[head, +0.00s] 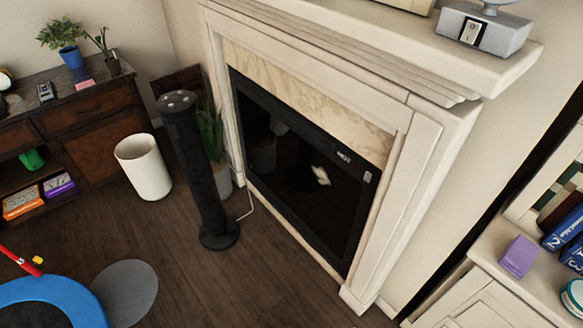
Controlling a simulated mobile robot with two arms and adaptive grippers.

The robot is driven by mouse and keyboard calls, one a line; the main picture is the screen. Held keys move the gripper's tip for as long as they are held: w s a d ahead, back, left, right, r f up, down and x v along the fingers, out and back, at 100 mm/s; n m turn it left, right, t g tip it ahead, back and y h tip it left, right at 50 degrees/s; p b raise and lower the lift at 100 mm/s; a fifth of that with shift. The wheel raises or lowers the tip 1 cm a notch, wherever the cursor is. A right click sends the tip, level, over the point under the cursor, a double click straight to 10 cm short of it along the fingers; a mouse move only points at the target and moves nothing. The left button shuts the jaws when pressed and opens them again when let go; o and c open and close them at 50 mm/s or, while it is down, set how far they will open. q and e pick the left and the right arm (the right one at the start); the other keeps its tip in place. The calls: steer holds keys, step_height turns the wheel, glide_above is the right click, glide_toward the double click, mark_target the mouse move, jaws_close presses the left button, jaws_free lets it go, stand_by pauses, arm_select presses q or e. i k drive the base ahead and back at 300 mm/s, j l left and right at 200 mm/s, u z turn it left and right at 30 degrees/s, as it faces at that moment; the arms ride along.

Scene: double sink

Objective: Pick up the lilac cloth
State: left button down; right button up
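A small lilac item (519,257) rests on the pale cabinet (487,255) at the right edge of the head view. It looks like a compact folded block; I cannot tell for sure that it is cloth. Its top and one side are visible and nothing covers it. Neither of my grippers shows in this view.
A white fireplace (398,190) fills the middle. A black tower (197,180) and a white bin (146,167) stand on the wooden floor left of it. Blue books (562,228) and a round tin (573,294) are near the lilac item. A blue-rimmed round object (75,291) lies at lower left.

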mark_target(519, 257)
steer(key=k+z, duration=0.15)
steer(key=z, duration=1.5)
